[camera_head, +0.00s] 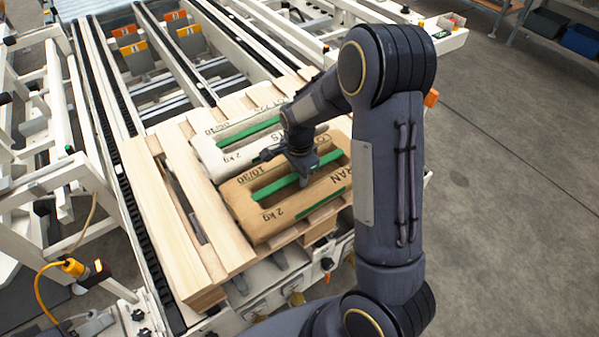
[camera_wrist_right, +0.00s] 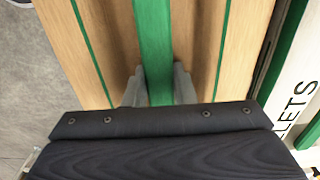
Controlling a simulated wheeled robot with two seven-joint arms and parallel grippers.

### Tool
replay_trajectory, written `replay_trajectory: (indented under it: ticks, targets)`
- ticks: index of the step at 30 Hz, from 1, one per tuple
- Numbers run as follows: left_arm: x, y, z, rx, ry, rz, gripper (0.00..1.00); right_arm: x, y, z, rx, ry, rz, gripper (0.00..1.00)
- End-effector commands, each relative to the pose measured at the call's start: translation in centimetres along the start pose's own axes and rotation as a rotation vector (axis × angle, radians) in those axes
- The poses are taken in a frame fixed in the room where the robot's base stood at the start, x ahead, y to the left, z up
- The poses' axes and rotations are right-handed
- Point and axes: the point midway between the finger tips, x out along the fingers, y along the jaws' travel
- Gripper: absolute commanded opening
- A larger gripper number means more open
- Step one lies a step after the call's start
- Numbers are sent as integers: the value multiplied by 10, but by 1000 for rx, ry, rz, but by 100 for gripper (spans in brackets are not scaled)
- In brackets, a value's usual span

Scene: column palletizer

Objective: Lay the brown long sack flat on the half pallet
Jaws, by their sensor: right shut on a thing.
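The brown long sack (camera_head: 268,214), with dark print and a green grip strip, lies flat along the near right part of the half pallet (camera_head: 164,220), beside a white sack (camera_head: 222,147). My right gripper (camera_head: 303,176) reaches down onto the middle of the brown sack from above. In the right wrist view, its two fingers (camera_wrist_right: 158,90) are shut on the green strip of the brown sack (camera_wrist_right: 112,45), one on each side. Whether the sack's underside fully touches the slats is hidden. My left gripper is not in view.
The white sack lies close along the far side of the brown one. Bare slats are free at the pallet's left. A roller conveyor (camera_head: 95,85) frame surrounds the pallet. A yellow cable plug (camera_head: 75,267) is at lower left. Blue bins (camera_head: 581,40) stand far right.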

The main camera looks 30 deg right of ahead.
Motion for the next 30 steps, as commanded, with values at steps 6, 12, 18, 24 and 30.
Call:
replay_trajectory:
  ticks: [6,12,18,24,30]
  targets:
    - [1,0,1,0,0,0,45,2,0,0,0,0,0,40]
    - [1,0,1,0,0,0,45,2,0,0,0,0,1,45]
    - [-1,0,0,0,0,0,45,-10,0,0,0,0,-3,45]
    - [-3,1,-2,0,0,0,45,-49,-1,0,0,0,-6,45]
    - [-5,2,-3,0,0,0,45,-91,-1,0,-1,0,-5,45]
